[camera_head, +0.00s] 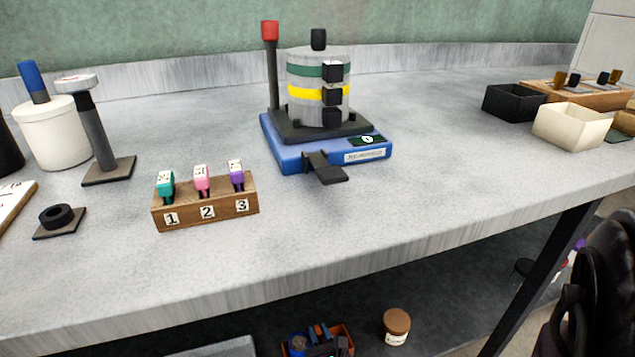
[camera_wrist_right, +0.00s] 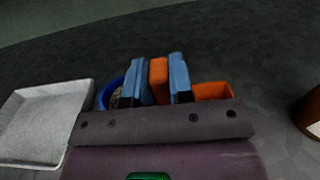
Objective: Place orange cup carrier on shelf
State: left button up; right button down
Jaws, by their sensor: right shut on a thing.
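The orange cup carrier (camera_head: 346,331) shows at the bottom edge of the head view, below the front edge of the counter, over the dark lower shelf (camera_head: 440,290). A round blue-rimmed cup (camera_head: 298,340) sits at its left side. My right gripper (camera_head: 320,333) is at the carrier. In the right wrist view its two blue fingers (camera_wrist_right: 161,80) are closed on an upright orange part of the carrier (camera_wrist_right: 213,91). The blue rim (camera_wrist_right: 106,94) shows left of the fingers. The carrier's underside is hidden, so I cannot tell whether it touches the shelf. My left gripper is not in view.
A brown-lidded jar (camera_head: 396,325) stands right of the carrier. A pale grey tray (camera_wrist_right: 42,120) lies to its left. The counter (camera_head: 420,200) above holds a blue-based device (camera_head: 290,150) and a numbered wooden block (camera_head: 205,208). A dark leg (camera_head: 540,270) stands at the right.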

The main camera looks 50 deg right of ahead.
jog(key=shift+w, duration=0.1)
jog(key=c, duration=1)
grip_release()
jog(key=shift+f, duration=0.1)
